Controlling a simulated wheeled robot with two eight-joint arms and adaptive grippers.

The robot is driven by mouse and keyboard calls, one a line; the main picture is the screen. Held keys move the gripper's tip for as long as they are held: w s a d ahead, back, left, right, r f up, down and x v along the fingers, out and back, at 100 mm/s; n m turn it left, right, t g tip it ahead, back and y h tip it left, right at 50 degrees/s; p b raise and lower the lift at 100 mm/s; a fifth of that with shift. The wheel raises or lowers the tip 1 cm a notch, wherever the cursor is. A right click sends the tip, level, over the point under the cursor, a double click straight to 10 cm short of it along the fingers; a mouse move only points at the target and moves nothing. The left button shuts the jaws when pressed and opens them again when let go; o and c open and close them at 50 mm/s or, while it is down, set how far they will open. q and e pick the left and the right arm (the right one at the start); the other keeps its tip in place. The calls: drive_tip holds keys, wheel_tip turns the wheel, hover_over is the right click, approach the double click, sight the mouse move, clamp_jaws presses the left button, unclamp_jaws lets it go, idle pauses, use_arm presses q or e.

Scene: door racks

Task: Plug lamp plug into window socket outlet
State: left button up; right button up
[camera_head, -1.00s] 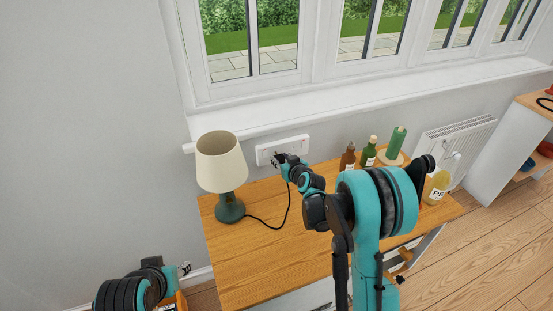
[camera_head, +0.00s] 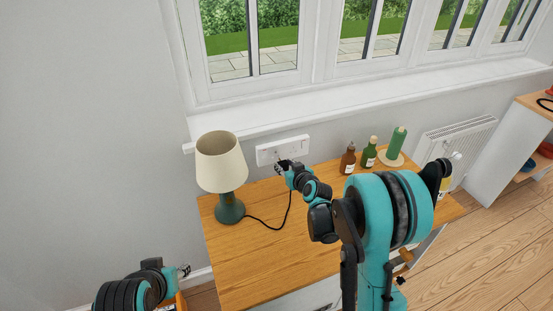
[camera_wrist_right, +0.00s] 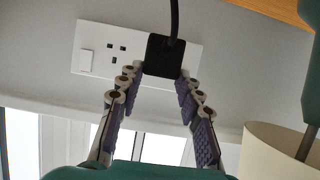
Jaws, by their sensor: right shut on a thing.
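The white double socket outlet (camera_head: 283,150) is on the wall below the window. In the right wrist view the outlet plate (camera_wrist_right: 100,50) shows a switch and one set of holes uncovered at left. The black lamp plug (camera_wrist_right: 166,55) covers part of the plate's right half; I cannot tell whether it is seated or just in front. My right gripper (camera_head: 281,166) is shut on the plug, its fingers (camera_wrist_right: 158,85) on either side. The lamp (camera_head: 221,165) stands on the table, its black cord (camera_head: 268,224) running toward my right gripper. My left gripper (camera_head: 183,271) is low at left, away from the table.
The wooden table (camera_head: 245,265) has bare room at its front left. The window sill (camera_head: 350,102) juts out above the outlet. A radiator (camera_head: 455,140) is farther right.

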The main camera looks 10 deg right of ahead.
drive_tip(key=c, duration=0.5)
drive_tip(key=d, duration=0.7)
drive_tip(key=shift+w+d+b, duration=0.2)
drive_tip(key=shift+b, duration=0.2)
idle(0.4)
